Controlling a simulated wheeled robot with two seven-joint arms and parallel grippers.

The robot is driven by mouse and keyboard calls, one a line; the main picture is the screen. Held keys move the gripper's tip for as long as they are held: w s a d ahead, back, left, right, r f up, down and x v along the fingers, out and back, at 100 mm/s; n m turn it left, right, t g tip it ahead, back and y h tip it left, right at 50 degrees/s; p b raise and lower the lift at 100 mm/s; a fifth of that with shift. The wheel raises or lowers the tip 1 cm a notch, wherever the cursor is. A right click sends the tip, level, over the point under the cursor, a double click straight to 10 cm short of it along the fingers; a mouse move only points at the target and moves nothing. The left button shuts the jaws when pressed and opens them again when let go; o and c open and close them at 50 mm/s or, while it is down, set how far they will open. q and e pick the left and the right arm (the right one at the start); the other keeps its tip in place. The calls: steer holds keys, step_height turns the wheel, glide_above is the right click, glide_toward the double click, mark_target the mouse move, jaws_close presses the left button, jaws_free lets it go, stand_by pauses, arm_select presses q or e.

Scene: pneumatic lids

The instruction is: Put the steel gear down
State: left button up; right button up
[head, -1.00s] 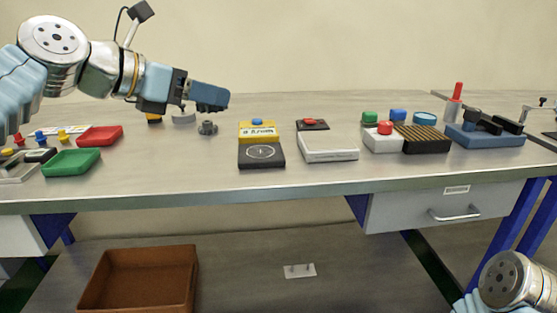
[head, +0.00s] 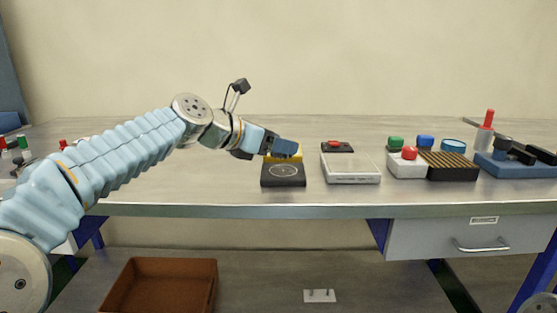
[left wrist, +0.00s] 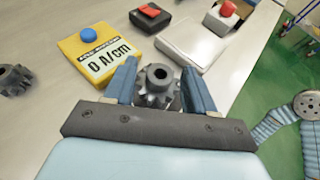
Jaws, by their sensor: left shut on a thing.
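My left gripper (head: 290,149) is over the yellow tester with the dark round-marked pad (head: 283,176) in front of it. In the left wrist view the gripper (left wrist: 158,74) is shut on the steel gear (left wrist: 158,92), a dark toothed gear with a hub hole, held between both fingers. In the head view the fingers hide the gear. Whether the gear touches anything below cannot be told. My right gripper is out of view.
A second gear (left wrist: 14,79) lies on the bench, left of the tester. A white-topped scale (head: 350,168) and a black box with a red button (head: 337,146) stand to the right. Further right are a ribbed black block (head: 448,166) and a blue fixture (head: 510,165).

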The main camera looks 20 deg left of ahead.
mark_target(277, 157)
arm_select(q)
steer(key=shift+w+f+b, duration=0.2)
steer(key=shift+f+b, duration=0.1)
steer(key=shift+f, duration=0.65)
steer(key=shift+w+f+b, duration=0.15)
steer(key=shift+f+b, duration=0.15)
steer(key=shift+f, duration=0.6)
steer(key=shift+f, duration=0.1)
steer(key=o, duration=1.2)
steer(key=shift+s+a+r, duration=0.1)
steer(key=shift+s+r, duration=0.05)
steer(key=shift+r, duration=0.05)
steer(key=v, duration=1.1)
steer(key=shift+s+r, duration=0.1)
steer(key=shift+s, duration=0.2)
